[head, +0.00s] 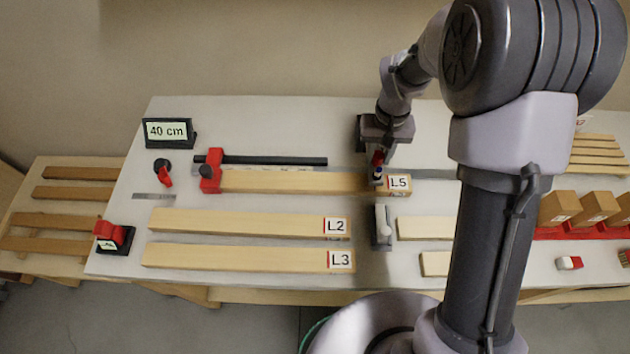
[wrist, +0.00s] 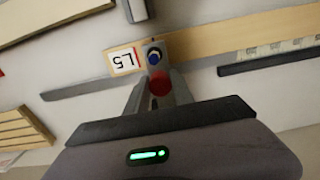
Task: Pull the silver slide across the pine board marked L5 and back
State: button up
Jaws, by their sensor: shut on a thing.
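The pine board marked L5 (head: 290,182) lies across the bench, its label near its right end. It also shows in the wrist view (wrist: 215,42). My gripper (head: 378,155) is over the board's right end, just left of the label. In the wrist view my gripper (wrist: 160,85) is shut on the red handle of the silver slide (wrist: 166,48). A blue and white knob shows on the slide in front of the fingertips. The slide stands at the board, beside the label; its underside is hidden.
A grey piece with a pale knob (head: 382,232) stands nearer the front. A red stop (head: 210,172) sits at the board's left end, with a black bar (head: 265,160) behind. Boards L2 (head: 240,222) and L3 (head: 240,257) lie in front. Wood blocks (head: 558,208) stand right.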

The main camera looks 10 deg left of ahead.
jog(key=shift+w+a+p, duration=0.25)
jog(key=shift+w+p, duration=0.15)
jog(key=shift+w, duration=0.8)
jog(key=shift+w+a+p, duration=0.2)
jog(key=shift+w+p, duration=0.15)
jog(key=shift+w, duration=0.85)
jog(key=o, duration=1.1)
jog(key=shift+c, duration=0.2)
jog(key=shift+r, duration=0.1)
notch_tip(320, 180, up, 9)
jog(key=p, duration=0.6)
